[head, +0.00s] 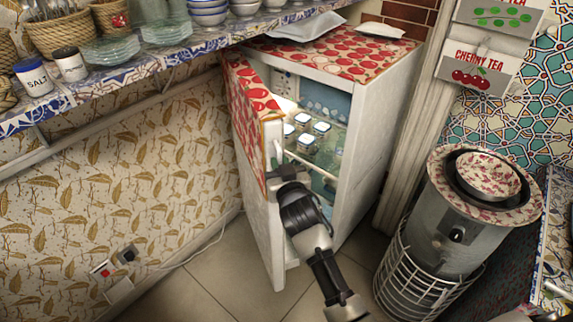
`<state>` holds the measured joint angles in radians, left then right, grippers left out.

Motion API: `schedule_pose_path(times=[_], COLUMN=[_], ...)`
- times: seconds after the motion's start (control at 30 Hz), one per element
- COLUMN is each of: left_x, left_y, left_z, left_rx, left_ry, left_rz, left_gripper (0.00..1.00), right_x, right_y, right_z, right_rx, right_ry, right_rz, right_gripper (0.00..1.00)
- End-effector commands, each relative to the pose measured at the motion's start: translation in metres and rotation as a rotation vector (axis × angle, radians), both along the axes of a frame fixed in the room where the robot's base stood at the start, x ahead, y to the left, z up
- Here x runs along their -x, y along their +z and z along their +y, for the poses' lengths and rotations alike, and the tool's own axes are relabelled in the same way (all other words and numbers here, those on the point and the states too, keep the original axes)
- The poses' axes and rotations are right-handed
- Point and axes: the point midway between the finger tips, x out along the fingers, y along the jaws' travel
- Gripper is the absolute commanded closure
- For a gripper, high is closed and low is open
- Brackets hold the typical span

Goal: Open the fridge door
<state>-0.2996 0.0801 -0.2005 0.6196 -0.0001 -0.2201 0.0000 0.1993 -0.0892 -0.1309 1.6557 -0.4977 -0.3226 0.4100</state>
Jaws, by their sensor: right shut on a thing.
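The fridge (375,125) is a white cabinet with a red-and-white patterned top, standing against the wall in the middle of the head view. Its door (262,220) is swung part way open to the left, and the lit inside shows. Several small jars or boxes (307,128) stand on a shelf within. My right gripper (283,174) is shut at the door's edge, by its handle; the arm hides part of the door and the opening. My left gripper is not in view.
A metal samovar-like vessel (450,225) with a patterned bowl stands in a white wire basket (400,278) at the right. A tiled shelf (150,62) with bowls and jars runs above, left of the fridge. Tiled floor (215,262) is clear in front of the left wall.

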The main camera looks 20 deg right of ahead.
Motion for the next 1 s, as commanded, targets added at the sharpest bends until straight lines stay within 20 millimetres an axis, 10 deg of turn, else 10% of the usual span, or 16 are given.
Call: schedule_pose_path(times=[0.37, 0.43, 0.77, 1.0], left_x=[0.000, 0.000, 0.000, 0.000], left_y=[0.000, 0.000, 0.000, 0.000], left_z=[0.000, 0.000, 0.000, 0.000], left_rx=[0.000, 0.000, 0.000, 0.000], left_ry=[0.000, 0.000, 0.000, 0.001], left_rz=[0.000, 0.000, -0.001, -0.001], left_gripper=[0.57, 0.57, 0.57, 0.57], right_x=[0.000, 0.000, 0.002, 0.036], right_y=[0.000, 0.000, 0.000, -0.002], right_z=[0.001, 0.001, 0.001, 0.002], right_rx=[0.006, 0.006, 0.002, 0.000], right_ry=[0.002, 0.002, 0.002, 0.003], right_rz=[-0.001, -0.001, 0.000, 0.002], right_gripper=[1.00, 0.79, 0.78, 0.78])
